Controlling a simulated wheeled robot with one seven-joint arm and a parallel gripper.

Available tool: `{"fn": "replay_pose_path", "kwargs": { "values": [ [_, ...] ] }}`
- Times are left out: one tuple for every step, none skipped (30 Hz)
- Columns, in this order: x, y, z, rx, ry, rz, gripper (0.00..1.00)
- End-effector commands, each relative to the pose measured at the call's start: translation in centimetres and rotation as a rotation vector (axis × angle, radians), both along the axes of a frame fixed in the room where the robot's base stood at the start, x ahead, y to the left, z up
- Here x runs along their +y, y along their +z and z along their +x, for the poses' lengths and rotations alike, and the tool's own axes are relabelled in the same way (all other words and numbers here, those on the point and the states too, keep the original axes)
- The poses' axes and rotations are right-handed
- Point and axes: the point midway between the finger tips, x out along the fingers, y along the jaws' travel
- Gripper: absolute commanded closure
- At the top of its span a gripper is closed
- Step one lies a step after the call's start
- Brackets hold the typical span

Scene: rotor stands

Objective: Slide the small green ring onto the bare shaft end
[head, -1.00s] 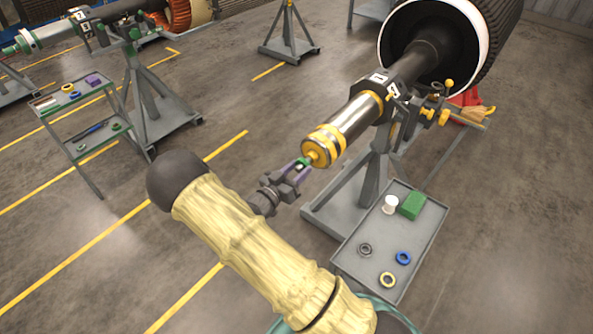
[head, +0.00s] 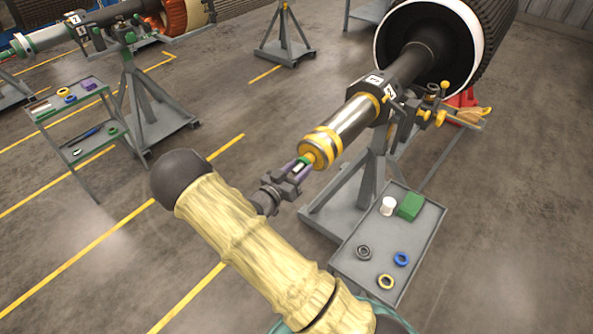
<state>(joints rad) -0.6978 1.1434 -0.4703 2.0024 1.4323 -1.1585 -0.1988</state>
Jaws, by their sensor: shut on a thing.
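My gripper (head: 299,166) is shut on the small green ring (head: 304,160), of which only a little shows between the purple-grey fingertips. The ring is right at the yellow tip of the shaft end (head: 313,151), the near end of the large rotor shaft with a polished steel section and yellow bands. Ring and tip overlap in this view. I cannot tell whether the ring is around the tip or just in front of it. My gripper reaches the shaft end from the lower left.
A grey stand (head: 366,195) carries the shaft. Beside it a grey tray (head: 343,262) holds a green block (head: 410,206), a white cylinder (head: 388,206) and blue, yellow and dark rings. Another rotor stand (head: 148,100) and a small cart (head: 82,112) stand at left. Floor between is clear.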

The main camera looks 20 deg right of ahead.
Motion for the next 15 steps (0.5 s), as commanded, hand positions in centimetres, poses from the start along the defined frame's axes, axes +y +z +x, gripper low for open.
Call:
{"fn": "replay_pose_path", "kwargs": {
  "values": [
    [-0.12,0.03,0.07,-0.002,-0.001,0.000,1.00],
    [-0.15,0.04,0.10,-0.002,-0.001,0.000,1.00],
    [-0.18,0.04,0.11,-0.002,-0.001,0.000,1.00],
    [-0.18,0.04,0.13,-0.002,-0.001,0.000,1.00],
    [-0.19,0.04,0.13,-0.002,-0.001,0.000,1.00],
    [-0.18,0.05,0.13,-0.001,0.000,0.000,1.00],
    [-0.18,0.05,0.13,-0.001,0.000,-0.001,1.00],
    [-0.18,0.05,0.13,-0.001,0.000,0.000,1.00],
    [-0.17,0.05,0.12,-0.001,0.000,0.000,1.00],
    [-0.17,0.05,0.12,-0.001,0.000,0.000,1.00],
    [-0.17,0.05,0.12,-0.001,0.000,0.000,1.00],
    [-0.16,0.05,0.13,-0.001,0.000,0.000,1.00],
    [-0.16,0.05,0.13,-0.001,0.000,-0.001,1.00],
    [-0.16,0.05,0.13,-0.001,0.000,0.000,0.56],
    [-0.16,0.05,0.13,-0.001,0.000,-0.001,0.48]
  ]
}}
